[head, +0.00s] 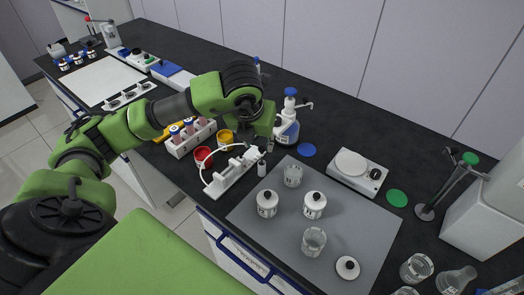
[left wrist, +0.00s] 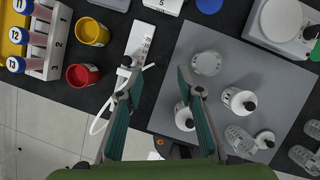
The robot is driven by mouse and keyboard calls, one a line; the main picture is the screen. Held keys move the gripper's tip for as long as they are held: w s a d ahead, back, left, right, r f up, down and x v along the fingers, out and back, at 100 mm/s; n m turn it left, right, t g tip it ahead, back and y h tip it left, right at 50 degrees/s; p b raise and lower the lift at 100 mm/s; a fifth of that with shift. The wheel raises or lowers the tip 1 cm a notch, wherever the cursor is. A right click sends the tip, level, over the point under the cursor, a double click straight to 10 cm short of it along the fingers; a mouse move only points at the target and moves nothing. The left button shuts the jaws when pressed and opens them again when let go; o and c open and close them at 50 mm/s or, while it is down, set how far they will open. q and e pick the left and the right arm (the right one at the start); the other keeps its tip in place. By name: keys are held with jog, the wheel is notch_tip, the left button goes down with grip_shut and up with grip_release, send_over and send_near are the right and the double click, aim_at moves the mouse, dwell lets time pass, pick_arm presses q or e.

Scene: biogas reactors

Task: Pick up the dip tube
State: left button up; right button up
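A thin curved white tube, which looks like the dip tube (head: 212,157), arcs over a white stand (head: 232,176) beside the grey mat. In the left wrist view the curved tube (left wrist: 99,119) shows at the left finger, overlapped by it in the picture; I cannot tell whether they touch. The white stand (left wrist: 139,42) lies beyond the fingertips. My left gripper (head: 263,125) points down above the bench, near the stand and the dispenser bottle. In the left wrist view its fingers (left wrist: 160,78) are wide apart with nothing between them. My right gripper is out of view.
The grey mat (head: 345,225) holds white lidded jars (head: 314,206) and glass beakers (head: 314,241). Red (head: 203,158) and yellow cups (head: 225,137), a tube rack (head: 192,139) and a blue-topped dispenser bottle (head: 288,121) stand close by. A scale (head: 357,173) is behind the mat.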

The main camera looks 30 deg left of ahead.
aim_at(261, 149)
pick_arm(q)
jog(key=shift+w+f, duration=0.35)
jog(key=shift+f, duration=0.25)
jog(key=shift+w+a+f, duration=0.1)
jog(key=shift+w+f, duration=0.05)
jog(key=shift+f, duration=0.1)
jog(key=shift+w+f+p, duration=0.15)
jog(key=shift+f+p, duration=0.5)
jog(key=p+x, duration=0.1)
jog(key=x, duration=0.2)
jog(key=shift+f, duration=0.25)
jog(key=shift+w+f, duration=0.1)
jog(key=shift+f, duration=0.1)
grip_shut()
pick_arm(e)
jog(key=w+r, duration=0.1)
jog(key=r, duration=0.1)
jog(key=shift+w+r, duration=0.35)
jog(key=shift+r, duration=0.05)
